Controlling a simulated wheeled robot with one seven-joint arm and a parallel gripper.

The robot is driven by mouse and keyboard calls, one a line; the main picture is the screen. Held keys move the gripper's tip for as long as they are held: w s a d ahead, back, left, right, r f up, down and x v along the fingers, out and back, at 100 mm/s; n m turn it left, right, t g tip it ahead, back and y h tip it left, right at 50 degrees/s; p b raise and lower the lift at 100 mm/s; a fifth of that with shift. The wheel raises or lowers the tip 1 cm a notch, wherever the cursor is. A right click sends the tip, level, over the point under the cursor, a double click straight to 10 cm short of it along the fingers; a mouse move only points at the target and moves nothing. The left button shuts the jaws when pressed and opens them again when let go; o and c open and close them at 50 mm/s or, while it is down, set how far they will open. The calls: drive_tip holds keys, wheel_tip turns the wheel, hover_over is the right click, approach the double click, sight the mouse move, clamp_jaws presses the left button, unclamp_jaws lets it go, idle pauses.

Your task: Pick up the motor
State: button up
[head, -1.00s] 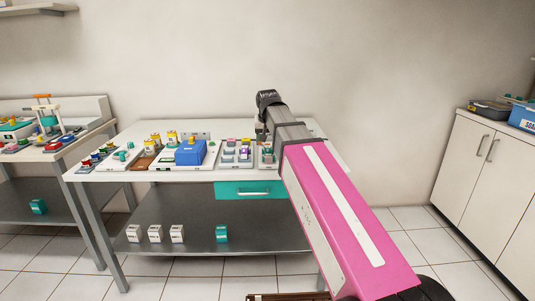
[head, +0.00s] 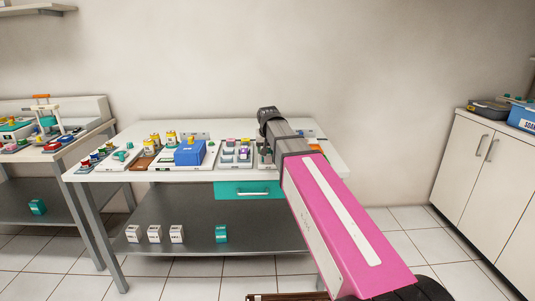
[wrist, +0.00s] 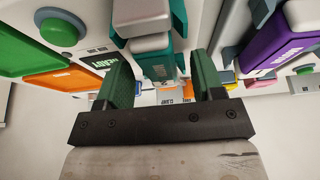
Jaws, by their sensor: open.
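In the wrist view, a teal block with a grey rounded top (wrist: 157,62) shows between and just beyond the fingers of my gripper (wrist: 162,78). It may be the motor, but its lettering is too small to read. The two green fingers are apart, and I cannot tell whether they touch the block. In the head view, my gripper (head: 265,152) points down over the right part of the white workbench (head: 225,176), beside the grey tray. My arm hides what stands right behind it.
A grey tray of small parts (head: 222,161) and a blue box (head: 189,153) stand left of my gripper. A purple block (wrist: 275,55) and green and orange panels (wrist: 65,82) lie close around it in the wrist view. A teal drawer (head: 249,190) is below.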

drive_tip(key=shift+f, duration=0.25)
idle(0.4)
drive_tip(key=c, duration=1)
